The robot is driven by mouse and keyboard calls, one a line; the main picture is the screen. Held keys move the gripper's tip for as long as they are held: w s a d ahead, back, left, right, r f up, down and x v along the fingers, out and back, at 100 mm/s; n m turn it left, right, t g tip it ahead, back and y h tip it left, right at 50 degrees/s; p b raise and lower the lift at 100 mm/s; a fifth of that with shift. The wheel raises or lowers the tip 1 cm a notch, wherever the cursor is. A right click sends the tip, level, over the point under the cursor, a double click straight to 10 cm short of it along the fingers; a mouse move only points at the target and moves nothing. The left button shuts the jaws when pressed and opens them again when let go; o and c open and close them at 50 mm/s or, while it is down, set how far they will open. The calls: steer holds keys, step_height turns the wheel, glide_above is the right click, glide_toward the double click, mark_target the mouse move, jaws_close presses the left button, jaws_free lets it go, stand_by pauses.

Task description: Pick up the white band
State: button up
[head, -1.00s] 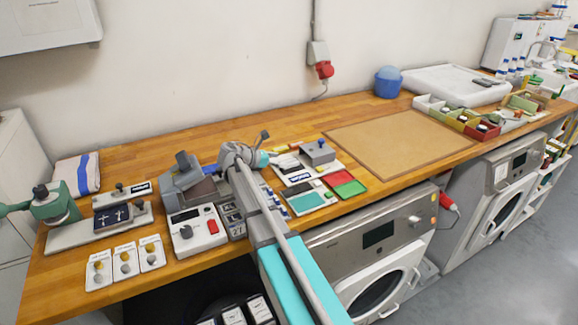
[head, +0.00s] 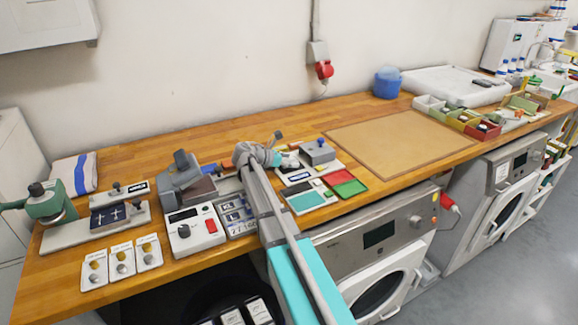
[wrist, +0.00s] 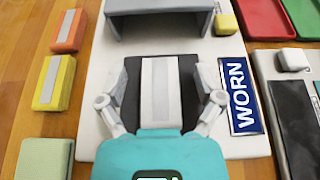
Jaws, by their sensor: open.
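The white band (wrist: 147,92), pale with a grey stripe along its middle, lies on a dark pad on a white board (wrist: 102,65) in the wrist view. My gripper (wrist: 160,100) is open, with one finger on each side of the dark pad. The band lies between the fingers, and I see no finger touching it. The band's near end meets the edge of my teal gripper body in the picture, so that end may be hidden. In the head view my gripper (head: 287,160) is over the white board, and the band cannot be made out there.
A grey raised block (wrist: 160,22) stands just beyond the band. A blue WORN label (wrist: 240,97) lies right of it. Orange (wrist: 68,30), yellow (wrist: 53,82) and pale green (wrist: 43,158) pieces lie to the left. Red (wrist: 262,18) and green trays (wrist: 303,18) are at upper right.

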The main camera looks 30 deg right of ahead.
stand_by(0.5)
steer(key=c, duration=1)
steer(key=shift+r, duration=0.25)
steer(key=shift+r+p, duration=0.75)
steer(key=shift+p, duration=0.25)
steer(key=s+d+r+p, duration=0.6)
steer(key=s+r+p, duration=0.5)
steer(key=s, duration=0.1)
steer(key=shift+s, duration=0.35)
